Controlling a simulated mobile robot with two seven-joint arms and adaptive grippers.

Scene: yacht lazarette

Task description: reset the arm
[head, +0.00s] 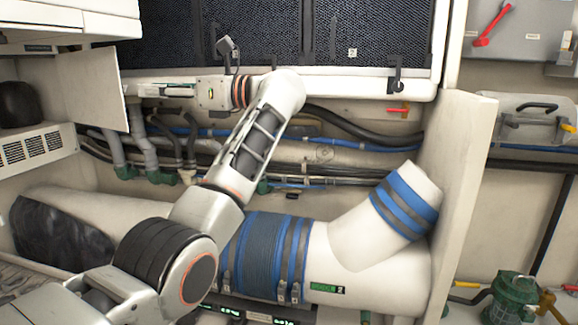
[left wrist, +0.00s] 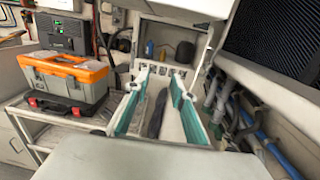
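My left arm (head: 255,135) rises from the lower left and bends at the top, so its wrist points left. My left gripper (head: 150,90) is in front of the ledge below the dark mesh panels. In the left wrist view its two teal-lined fingers (left wrist: 158,80) stand apart with nothing held between them. My right arm and gripper are not in view.
A cream flap (head: 92,88) stands close to the fingertips. Hoses and pipes (head: 330,150) run behind my arm, above a large white duct (head: 365,245) with blue bands. An orange-topped toolbox (left wrist: 62,78) sits on a bench in the left wrist view.

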